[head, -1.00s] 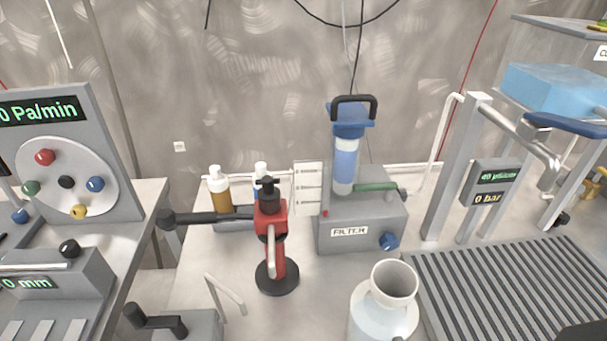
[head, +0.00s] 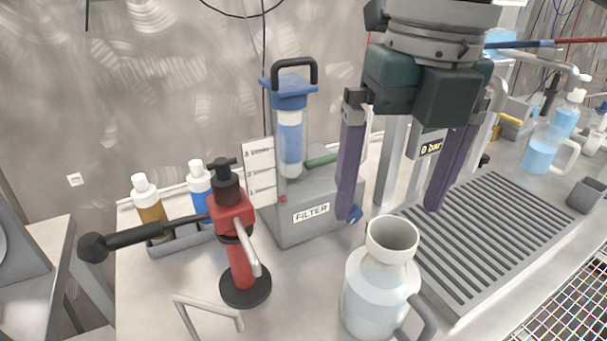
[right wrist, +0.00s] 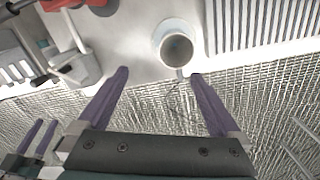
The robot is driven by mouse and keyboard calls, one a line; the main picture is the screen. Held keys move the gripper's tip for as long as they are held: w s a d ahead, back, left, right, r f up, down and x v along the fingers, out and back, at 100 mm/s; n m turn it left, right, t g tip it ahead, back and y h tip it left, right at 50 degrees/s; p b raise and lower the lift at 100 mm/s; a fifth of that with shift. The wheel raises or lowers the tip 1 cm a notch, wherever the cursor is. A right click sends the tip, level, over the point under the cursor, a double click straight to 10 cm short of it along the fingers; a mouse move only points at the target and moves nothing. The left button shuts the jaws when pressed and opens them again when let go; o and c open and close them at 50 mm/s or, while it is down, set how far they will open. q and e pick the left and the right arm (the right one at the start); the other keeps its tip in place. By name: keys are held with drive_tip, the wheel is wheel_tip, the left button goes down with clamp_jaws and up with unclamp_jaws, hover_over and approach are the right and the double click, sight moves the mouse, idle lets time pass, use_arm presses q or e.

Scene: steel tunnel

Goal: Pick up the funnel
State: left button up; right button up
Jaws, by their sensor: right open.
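A pale cone-shaped piece with a wide round mouth (head: 392,235) sits at the top of a clear jug (head: 375,300) at the bench front. It looks like the funnel, but I cannot tell it surely from the jug's own neck. The mouth also shows in the right wrist view (right wrist: 178,48). My right gripper (head: 390,212) is open and empty. Its purple fingers appear above and behind the mouth in the head view; in the right wrist view the mouth lies beyond the fingertips (right wrist: 160,73). My left gripper (right wrist: 46,122) shows small at lower left there, fingers apart and empty.
A red hand pump (head: 238,250) stands left of the jug, near brown and blue bottles. The grey filter unit (head: 310,212) with its blue-topped cartridge stands behind. A ribbed grey drain tray (head: 490,235) lies to the right.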

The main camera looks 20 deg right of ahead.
sight(394, 233)
drive_tip(key=shift+w+d+r+n, duration=0.2)
drive_tip(key=shift+d+r+n, duration=0.2)
drive_tip(key=shift+d, duration=0.2)
drive_tip(key=shift+w+d+r+n, duration=0.15)
drive_tip(key=shift+d+r+n, duration=0.2)
drive_tip(key=shift+d, duration=0.25)
drive_tip(key=shift+d+f+n, duration=0.1)
drive_tip(key=shift+f+n, duration=0.15)
drive_tip(key=shift+f, duration=0.15)
wheel_tip(394, 233, down, 3)
drive_tip(key=shift+f+b, duration=0.2)
drive_tip(key=shift+b, duration=0.15)
drive_tip(key=shift+w+f, duration=0.15)
drive_tip(key=shift+f, duration=2.65)
drive_tip(key=c, duration=1.3)
drive_tip(key=shift+r, duration=0.1)
wheel_tip(394, 233, up, 20)
drive_tip(key=shift+p, duration=1.2)
